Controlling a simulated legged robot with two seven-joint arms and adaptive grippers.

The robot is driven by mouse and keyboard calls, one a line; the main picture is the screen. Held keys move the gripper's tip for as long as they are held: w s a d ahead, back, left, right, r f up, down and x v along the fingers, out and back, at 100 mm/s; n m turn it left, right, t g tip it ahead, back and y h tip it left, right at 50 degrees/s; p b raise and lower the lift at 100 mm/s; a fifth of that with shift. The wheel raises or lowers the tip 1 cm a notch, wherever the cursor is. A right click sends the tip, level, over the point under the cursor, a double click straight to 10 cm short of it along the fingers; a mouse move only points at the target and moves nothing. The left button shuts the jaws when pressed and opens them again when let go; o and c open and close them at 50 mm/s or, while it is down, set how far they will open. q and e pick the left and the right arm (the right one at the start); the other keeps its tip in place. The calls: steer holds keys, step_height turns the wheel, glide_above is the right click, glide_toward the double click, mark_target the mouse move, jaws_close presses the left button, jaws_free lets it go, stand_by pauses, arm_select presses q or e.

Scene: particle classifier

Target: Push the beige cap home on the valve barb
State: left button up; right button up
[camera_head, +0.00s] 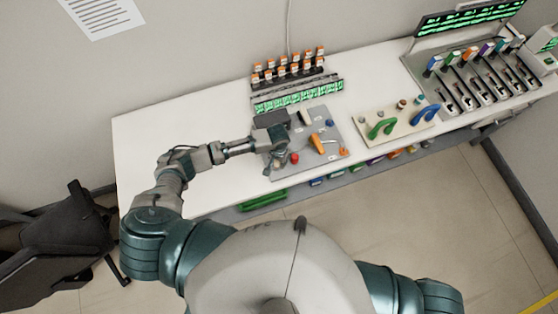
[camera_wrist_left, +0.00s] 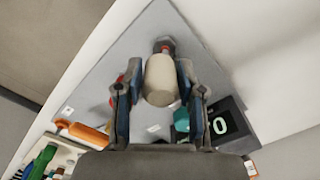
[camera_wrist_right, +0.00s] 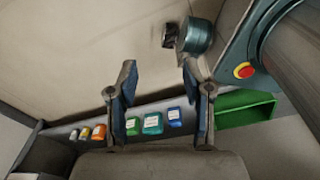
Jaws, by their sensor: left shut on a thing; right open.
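The beige cap (camera_wrist_left: 160,82) sits between the fingers of my left gripper (camera_wrist_left: 160,92), which is shut on it. Just beyond the cap's far end, a dark and reddish fitting, apparently the valve barb (camera_wrist_left: 164,45), shows on the grey board (camera_wrist_left: 110,65). The cap's far end overlaps it in this view, so I cannot tell how far the cap is seated. In the head view my left gripper (camera_head: 279,152) is over the left part of the grey board (camera_head: 335,158); the cap is hard to make out there. My right gripper (camera_wrist_right: 158,88) is open and empty, away from the board.
The board carries a red knob (camera_head: 295,158), an orange handle (camera_head: 316,143) and a blue knob (camera_head: 329,122). A display strip and orange-capped vials (camera_head: 288,68) stand behind. A panel with green and blue handles (camera_head: 395,124) is to the right. The white table's left end is clear.

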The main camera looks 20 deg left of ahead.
arm_select(q)
steer(key=shift+a, duration=1.05)
steer(key=shift+d, duration=0.65)
steer(key=shift+d+f, duration=0.1)
steer(key=shift+f, duration=0.25)
steer(key=shift+a+f, duration=0.25)
steer(key=shift+a, duration=0.3)
steer(key=shift+r, duration=0.2)
steer(key=shift+d+r, duration=0.15)
steer(key=shift+d, duration=0.1)
arm_select(e)
steer(key=shift+a+r, duration=0.1)
steer(key=shift+a, duration=0.5)
